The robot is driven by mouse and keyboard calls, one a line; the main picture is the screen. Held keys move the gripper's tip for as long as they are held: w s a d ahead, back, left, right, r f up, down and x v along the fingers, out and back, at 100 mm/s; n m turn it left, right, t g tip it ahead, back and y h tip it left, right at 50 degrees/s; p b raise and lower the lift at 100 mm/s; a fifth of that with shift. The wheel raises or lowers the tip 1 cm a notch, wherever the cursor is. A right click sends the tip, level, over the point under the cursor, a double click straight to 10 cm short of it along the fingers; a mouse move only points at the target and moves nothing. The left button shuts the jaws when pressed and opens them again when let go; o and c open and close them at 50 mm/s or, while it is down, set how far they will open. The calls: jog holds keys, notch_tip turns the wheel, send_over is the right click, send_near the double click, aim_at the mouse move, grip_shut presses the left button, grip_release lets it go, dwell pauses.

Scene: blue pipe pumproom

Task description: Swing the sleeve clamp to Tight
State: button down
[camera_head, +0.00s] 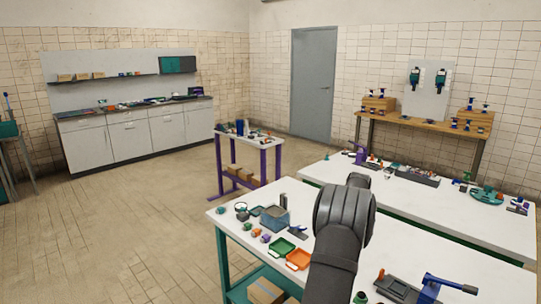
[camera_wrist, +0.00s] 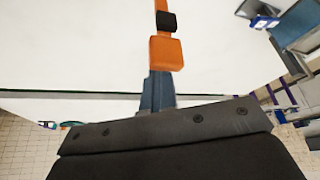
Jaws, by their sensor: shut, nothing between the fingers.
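I cannot pick out the sleeve clamp for certain, and no Tight mark is readable. A blue lever (camera_head: 448,284) with a dark grip sits beside a dark base (camera_head: 402,290) on the near table, right of my arm in the head view. A purple, clamp-like piece (camera_head: 360,155) stands on the table behind. In the wrist view, my gripper (camera_wrist: 165,55) is shut and empty, with a blue-grey stem and orange and black parts in line above its dark body. My arm hides the gripper in the head view.
The near table (camera_head: 235,216) holds a green tray (camera_head: 278,248), an orange tray (camera_head: 299,259), a grey-blue bin (camera_head: 274,218) and several small parts. The second table (camera_head: 325,171) also has parts along it. A purple-legged bench (camera_head: 220,169) stands behind. Open floor lies at left.

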jog(key=shift+s+a+f, duration=0.8)
jog(key=shift+s+a, duration=2.9)
jog(key=shift+s, duration=0.05)
notch_tip(320, 180, up, 6)
jog(key=w+d, duration=0.1)
jog(key=shift+w+d, duration=0.25)
jog(key=shift+f, duration=0.1)
jog(key=shift+s+a+f, duration=0.15)
jog(key=shift+f, duration=0.8)
jog(key=shift+s+a+f, duration=0.1)
jog(key=shift+f, duration=0.9)
jog(key=shift+s+a+f, duration=0.15)
jog(key=shift+f, duration=0.8)
